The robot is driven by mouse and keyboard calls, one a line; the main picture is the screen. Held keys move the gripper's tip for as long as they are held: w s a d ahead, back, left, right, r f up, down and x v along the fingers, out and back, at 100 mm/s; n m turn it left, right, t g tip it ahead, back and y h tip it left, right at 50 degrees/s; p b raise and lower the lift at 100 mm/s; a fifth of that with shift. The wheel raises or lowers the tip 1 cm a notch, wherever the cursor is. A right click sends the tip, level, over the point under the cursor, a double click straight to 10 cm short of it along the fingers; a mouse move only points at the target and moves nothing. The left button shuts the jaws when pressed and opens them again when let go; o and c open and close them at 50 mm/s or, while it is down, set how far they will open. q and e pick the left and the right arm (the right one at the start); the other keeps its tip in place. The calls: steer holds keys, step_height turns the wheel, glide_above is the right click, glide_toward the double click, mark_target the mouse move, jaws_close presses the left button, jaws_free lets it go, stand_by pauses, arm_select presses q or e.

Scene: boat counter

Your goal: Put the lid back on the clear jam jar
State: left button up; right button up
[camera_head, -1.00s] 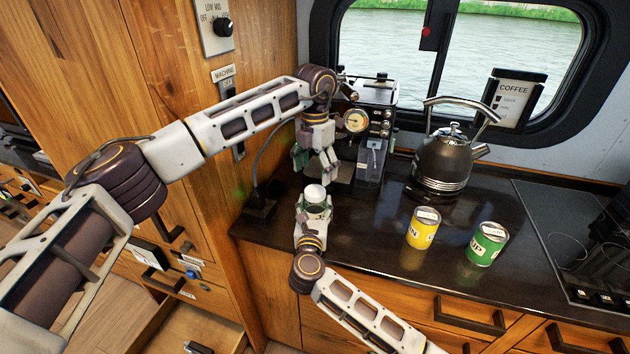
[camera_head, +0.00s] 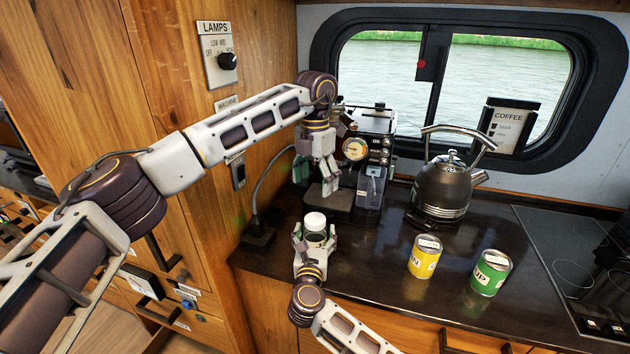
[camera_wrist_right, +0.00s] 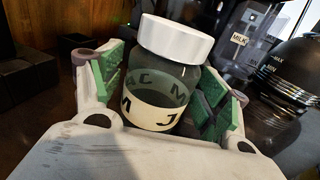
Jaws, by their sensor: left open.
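The clear jam jar (camera_wrist_right: 160,90) stands between the fingers of my right gripper (camera_wrist_right: 158,100), which is shut on it low around its sides. The jar has a pale label with dark letters. The white lid (camera_wrist_right: 174,38) sits on top of the jar and looks level with its rim. In the head view the lid (camera_head: 315,221) shows above my right gripper (camera_head: 315,243), at the counter's left end. My left gripper (camera_head: 328,182) is open and empty, above and slightly behind the lid, with a visible gap between them.
A coffee machine (camera_head: 372,150) stands just behind the left gripper. A dark kettle (camera_head: 443,188) is to its right. A yellow can (camera_head: 424,257) and a green can (camera_head: 490,273) stand on the dark counter (camera_head: 385,285). A wooden wall (camera_head: 265,60) closes the left side.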

steer(key=shift+s, duration=0.15)
stand_by(0.3)
steer(key=shift+s+a, duration=0.15)
steer(key=shift+s, duration=1.8)
steer(key=shift+s+a, duration=0.2)
steer(key=shift+s, duration=1.7)
steer(key=shift+s+a, duration=0.15)
steer(key=shift+s, duration=1.8)
step_height(320, 180, up, 9)
steer(key=p, duration=0.9)
steer(key=shift+r+p, duration=0.6)
